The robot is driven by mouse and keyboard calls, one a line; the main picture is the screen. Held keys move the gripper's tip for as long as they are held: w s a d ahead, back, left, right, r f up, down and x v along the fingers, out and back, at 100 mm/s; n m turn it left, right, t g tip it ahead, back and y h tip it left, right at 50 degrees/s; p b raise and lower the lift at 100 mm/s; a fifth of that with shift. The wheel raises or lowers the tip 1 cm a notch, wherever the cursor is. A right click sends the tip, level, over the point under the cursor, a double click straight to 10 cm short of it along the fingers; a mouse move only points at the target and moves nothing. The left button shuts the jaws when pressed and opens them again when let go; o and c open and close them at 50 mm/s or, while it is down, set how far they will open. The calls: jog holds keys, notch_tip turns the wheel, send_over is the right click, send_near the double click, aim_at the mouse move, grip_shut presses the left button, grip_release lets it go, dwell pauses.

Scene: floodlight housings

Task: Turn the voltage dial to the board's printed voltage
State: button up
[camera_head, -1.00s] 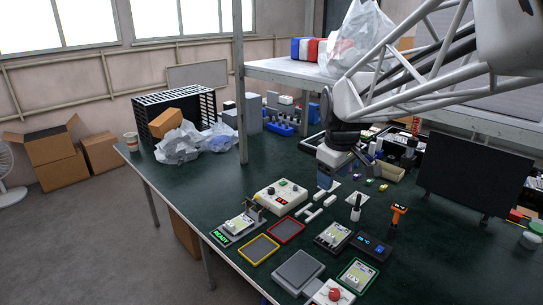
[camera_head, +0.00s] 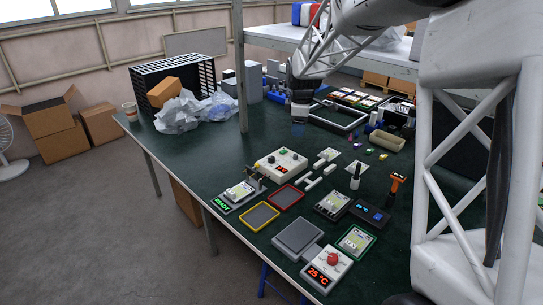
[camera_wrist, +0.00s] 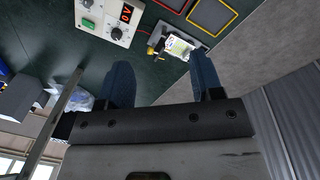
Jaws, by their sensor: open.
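The white power unit (camera_head: 281,164) stands on the green bench in the head view. In the wrist view its black voltage dial (camera_wrist: 116,34) sits beside a red display (camera_wrist: 126,13) that appears to read 0 V. A board (camera_head: 238,192) lies in a fixture with a green READY sign (camera_head: 222,204); it also shows in the wrist view (camera_wrist: 178,47). Its printed voltage is too small to read. My gripper (camera_head: 299,116) is open and empty, above the bench behind the power unit. Its two blue fingers (camera_wrist: 160,62) are apart, clear of the dial.
Red (camera_head: 286,197) and yellow (camera_head: 261,216) framed trays lie in front of the power unit. White bars (camera_head: 315,181) lie to its right. A shelf post (camera_head: 239,85) stands behind left. A unit reading 25 °C (camera_head: 328,268) is at the front edge.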

jog(key=w+a+f+n, duration=0.4)
jog(key=w+f, duration=0.4)
jog(key=w, duration=0.3)
jog(key=n, duration=0.4)
send_over(272, 158)
jog(key=shift+g, duration=0.3)
notch_tip(272, 158, down, 10)
jog(key=shift+s+f, duration=0.1)
jog(key=shift+s, duration=0.05)
jog(key=shift+f, duration=0.15)
jog(key=shift+w+a+f, duration=0.1)
jog(key=shift+w+f, duration=0.05)
jog(key=shift+f, duration=1.8)
jog(key=shift+w+f, duration=0.1)
jog(key=shift+f, duration=1.85)
jog(key=c, duration=0.9)
